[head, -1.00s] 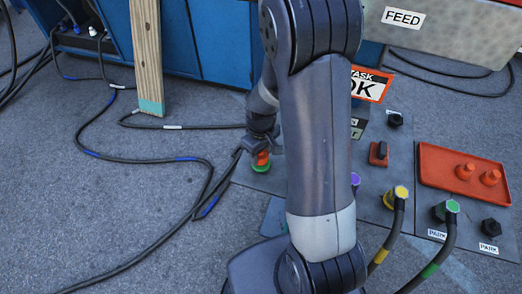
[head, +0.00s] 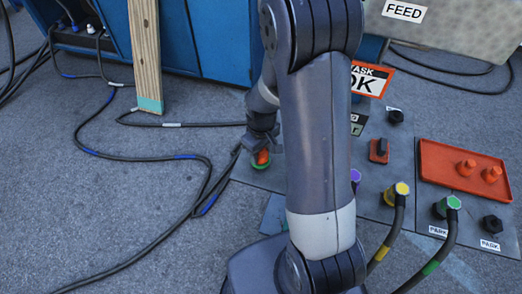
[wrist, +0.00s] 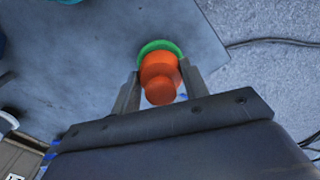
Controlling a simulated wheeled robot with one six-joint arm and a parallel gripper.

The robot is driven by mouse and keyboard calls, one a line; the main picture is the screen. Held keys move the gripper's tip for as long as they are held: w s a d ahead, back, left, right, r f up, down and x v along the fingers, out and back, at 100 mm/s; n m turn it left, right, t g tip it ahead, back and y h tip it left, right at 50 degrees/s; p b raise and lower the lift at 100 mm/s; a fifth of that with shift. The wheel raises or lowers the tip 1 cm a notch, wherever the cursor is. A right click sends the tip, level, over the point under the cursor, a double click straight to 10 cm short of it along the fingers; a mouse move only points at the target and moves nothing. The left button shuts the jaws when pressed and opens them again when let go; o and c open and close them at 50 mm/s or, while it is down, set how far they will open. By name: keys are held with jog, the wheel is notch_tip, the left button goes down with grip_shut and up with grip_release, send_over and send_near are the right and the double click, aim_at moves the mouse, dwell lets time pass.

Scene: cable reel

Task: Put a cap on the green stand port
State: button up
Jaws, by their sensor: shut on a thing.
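An orange cap (wrist: 160,75) sits between the two fingers of my gripper (wrist: 158,85) in the wrist view, and the fingers are shut on it. The green stand port (wrist: 158,46) shows as a green ring around the cap's far end. In the head view the orange cap (head: 262,157) is over the green port (head: 260,166), with my gripper (head: 258,150) around it. The cap appears lined up with the port; I cannot tell how deep it sits.
An orange tray (head: 440,190) at right holds two more orange caps (head: 466,168). Plugs with yellow (head: 402,188) and green (head: 453,202) ends stand on the plate. A black cable (head: 140,160) runs over the floor at left. A wooden post (head: 146,60) stands behind.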

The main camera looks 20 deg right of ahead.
jog(key=shift+f, duration=0.2)
jog(key=o, duration=1.2)
jog(key=shift+r+p, duration=0.8)
jog(key=shift+r, duration=4.65)
